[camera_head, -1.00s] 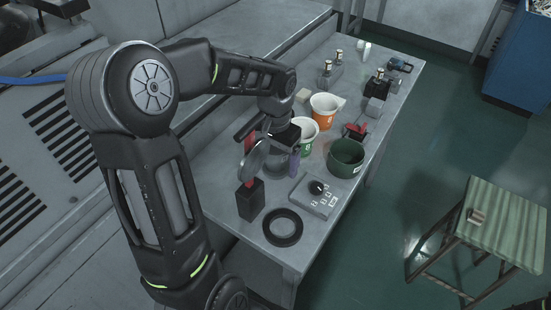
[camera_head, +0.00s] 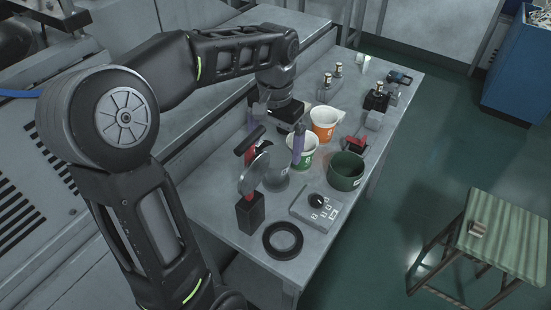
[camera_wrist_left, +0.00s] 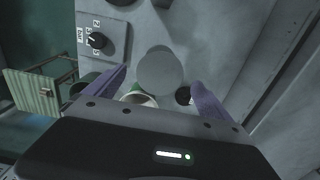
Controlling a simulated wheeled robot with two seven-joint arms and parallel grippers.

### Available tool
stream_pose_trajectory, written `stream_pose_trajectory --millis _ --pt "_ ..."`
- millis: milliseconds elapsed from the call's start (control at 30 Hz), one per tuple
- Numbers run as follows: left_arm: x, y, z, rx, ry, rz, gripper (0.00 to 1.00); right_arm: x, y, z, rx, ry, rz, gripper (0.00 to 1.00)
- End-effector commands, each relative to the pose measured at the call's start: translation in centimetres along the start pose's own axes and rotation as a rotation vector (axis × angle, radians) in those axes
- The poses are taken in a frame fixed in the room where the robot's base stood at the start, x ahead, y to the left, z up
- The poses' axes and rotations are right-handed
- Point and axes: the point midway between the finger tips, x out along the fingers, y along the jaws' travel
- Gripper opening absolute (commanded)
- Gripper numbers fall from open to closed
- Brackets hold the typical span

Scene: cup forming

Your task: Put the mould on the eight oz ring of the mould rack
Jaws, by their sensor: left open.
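A smooth grey round piece (camera_head: 278,177), which looks like the mould, stands below my left gripper. It shows as a pale grey disc in the left wrist view (camera_wrist_left: 160,68). My left gripper (camera_head: 274,148) is open and empty above it, with its purple fingers spread apart; they also show in the left wrist view (camera_wrist_left: 158,78). A grey tilted disc (camera_head: 254,173) partly covers the piece, so I cannot tell what its base rests on. No ring is clearly identifiable as the eight oz one. My right gripper is not in view.
A white and green cup (camera_head: 302,158) stands close to the right finger, with an orange cup (camera_head: 324,122) behind it. A dark green cup (camera_head: 345,172), a dial box (camera_head: 314,208), a black ring (camera_head: 282,240) and a black block (camera_head: 250,213) are on the table.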

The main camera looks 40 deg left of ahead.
Motion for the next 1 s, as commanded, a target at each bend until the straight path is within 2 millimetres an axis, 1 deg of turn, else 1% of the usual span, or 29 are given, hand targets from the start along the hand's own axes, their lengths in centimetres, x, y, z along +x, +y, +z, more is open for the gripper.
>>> stream_pose_trajectory --millis 33,100,200,767,867,1000 --pt "-0.8 0.0 -0.1 0.000 0.003 0.000 0.94 0.0 0.0 0.0 0.000 0.000 0.000 0.66" --pt "-1.5 0.1 0.0 0.001 0.002 0.000 0.94 0.0 0.0 0.0 0.000 0.000 0.000 0.66" --pt "-2.0 0.0 0.0 0.000 0.001 0.001 0.94 0.0 0.0 0.0 0.000 0.000 0.000 0.66" --pt "-2.0 0.0 0.0 0.000 0.000 0.000 0.94 0.0 0.0 0.0 0.000 0.000 0.000 0.66" --pt "-2.0 0.0 0.0 0.000 0.000 0.000 0.87 0.0 0.0 0.0 0.000 0.000 0.000 0.66" --pt "-2.0 0.0 0.0 0.000 0.000 0.000 0.76 0.0 0.0 0.0 0.000 0.000 0.000 0.66"
